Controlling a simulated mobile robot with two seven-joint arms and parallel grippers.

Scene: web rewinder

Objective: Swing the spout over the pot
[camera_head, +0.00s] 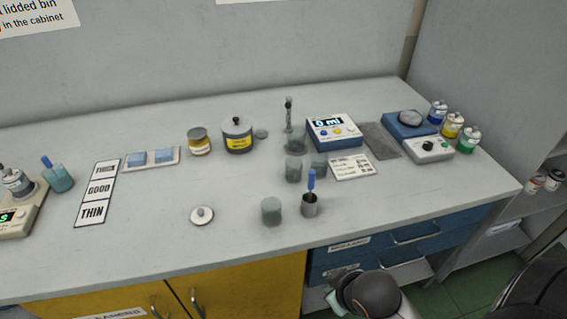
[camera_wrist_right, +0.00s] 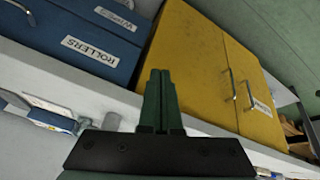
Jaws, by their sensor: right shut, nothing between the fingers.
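A slim upright post (camera_head: 288,113), which looks like the spout, stands at the back of the bench, left of a white and blue box with a "0 ml" display (camera_head: 333,132); which way it points is too small to tell. My right gripper (camera_head: 335,300) is low in front of the bench, well away from both. In the right wrist view its fingers (camera_wrist_right: 160,75) are shut and empty. My left gripper is not in view.
Grey-green cups (camera_head: 271,211) and a holder with a blue-handled tool (camera_head: 310,204) stand near the bench front. Blue drawers (camera_head: 365,255) and a yellow cabinet (camera_head: 240,285) with handles are below.

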